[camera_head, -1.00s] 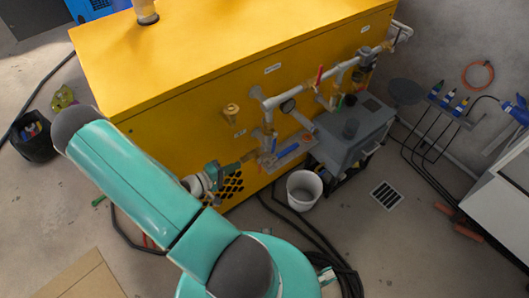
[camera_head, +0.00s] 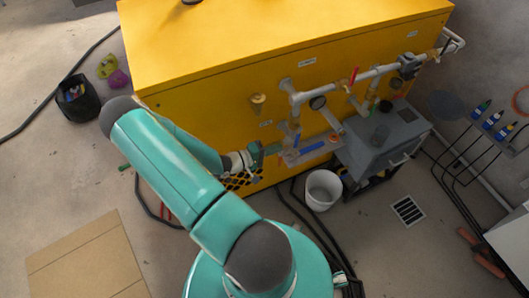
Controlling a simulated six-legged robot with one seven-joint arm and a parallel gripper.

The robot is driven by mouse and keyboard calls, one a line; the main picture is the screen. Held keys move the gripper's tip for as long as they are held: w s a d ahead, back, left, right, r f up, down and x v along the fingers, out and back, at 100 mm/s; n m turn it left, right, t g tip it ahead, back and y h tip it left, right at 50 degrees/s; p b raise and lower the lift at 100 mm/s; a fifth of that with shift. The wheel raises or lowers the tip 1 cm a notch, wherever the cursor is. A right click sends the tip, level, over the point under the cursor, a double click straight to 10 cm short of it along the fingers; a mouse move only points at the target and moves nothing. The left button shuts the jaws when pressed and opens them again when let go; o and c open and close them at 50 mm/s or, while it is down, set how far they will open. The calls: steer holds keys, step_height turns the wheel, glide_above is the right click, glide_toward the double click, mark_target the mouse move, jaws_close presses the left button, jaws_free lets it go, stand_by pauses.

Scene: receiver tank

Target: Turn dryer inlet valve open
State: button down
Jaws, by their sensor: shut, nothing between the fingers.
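A grey pipe run with valves is fixed along the front of the yellow cabinet (camera_head: 205,105). A red-handled valve (camera_head: 353,77) sits on the upper pipe, its lever standing up. A blue valve handle (camera_head: 296,141) is on the lower left, by the vertical pipe. No label is readable, so I cannot tell which one is the dryer inlet valve. My gripper (camera_head: 277,150) is shut and empty, in front of the cabinet just left of the blue handle. I cannot tell if it touches anything there.
A grey box unit (camera_head: 400,130) stands right of the pipes. A white bucket (camera_head: 323,190) and dark hoses lie on the floor below. A brass fitting (camera_head: 258,100) sticks out above my gripper. A black bin (camera_head: 76,97) and cardboard sheet (camera_head: 90,262) lie left.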

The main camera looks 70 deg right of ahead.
mark_target(295, 142)
steer(key=shift+x, duration=2.65)
